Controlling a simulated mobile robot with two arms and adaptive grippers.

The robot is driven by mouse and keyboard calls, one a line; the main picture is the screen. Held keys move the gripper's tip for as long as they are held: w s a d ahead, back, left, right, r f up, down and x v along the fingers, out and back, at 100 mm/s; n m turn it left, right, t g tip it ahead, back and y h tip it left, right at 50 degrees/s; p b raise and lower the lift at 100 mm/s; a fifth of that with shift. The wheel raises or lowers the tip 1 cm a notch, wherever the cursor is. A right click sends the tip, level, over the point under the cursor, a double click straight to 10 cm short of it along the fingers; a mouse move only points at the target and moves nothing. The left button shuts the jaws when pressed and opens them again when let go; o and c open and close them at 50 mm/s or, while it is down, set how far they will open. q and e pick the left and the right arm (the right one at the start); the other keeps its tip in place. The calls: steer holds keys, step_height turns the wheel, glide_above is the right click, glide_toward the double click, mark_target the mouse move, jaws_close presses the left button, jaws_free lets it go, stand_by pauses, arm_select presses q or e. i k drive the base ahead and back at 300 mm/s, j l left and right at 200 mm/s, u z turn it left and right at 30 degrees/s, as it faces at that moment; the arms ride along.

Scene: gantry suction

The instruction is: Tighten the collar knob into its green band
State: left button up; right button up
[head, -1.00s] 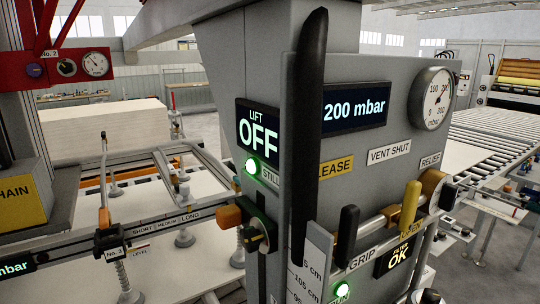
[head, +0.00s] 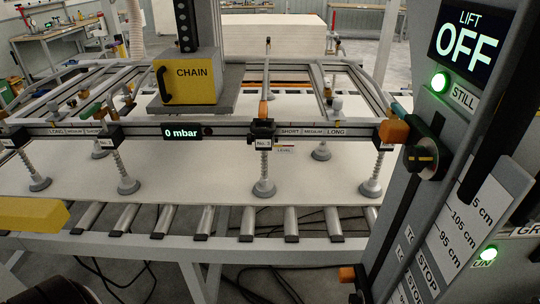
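A black round knob (head: 421,158) with a small orange-yellow mark sits on a dark green plate at the side of the grey column, at right in the head view. An orange block (head: 394,131) is beside it at the end of the beam. Whether this is the collar knob, I cannot tell. Black collars also sit on the beam, one labelled No. 3 (head: 263,132) above a suction cup (head: 263,187). No green band can be made out on them at this size.
The lift display (head: 465,38) reads OFF, with a green STILL lamp (head: 440,82). The beam display (head: 182,133) reads 0 mbar. Several suction cups stand on a white sheet (head: 210,182) over rollers. A yellow block (head: 33,214) is at left; the column's height scale (head: 465,224) is at right.

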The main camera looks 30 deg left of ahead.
mark_target(251, 138)
steer(key=u, duration=0.4)
steer(key=l+u, duration=0.15)
steer(key=u, duration=0.6)
steer(key=l+u, duration=0.15)
steer(key=u, duration=0.25)
steer(key=i+j+z, duration=0.15)
steer(key=j+z, duration=0.2)
steer(key=j, duration=0.15)
steer(key=i+j+z, duration=0.15)
steer(key=j+z, duration=0.15)
steer(key=j, duration=0.25)
steer(key=j+z, duration=0.35)
steer(key=j, duration=0.2)
steer(key=k+u, duration=0.5)
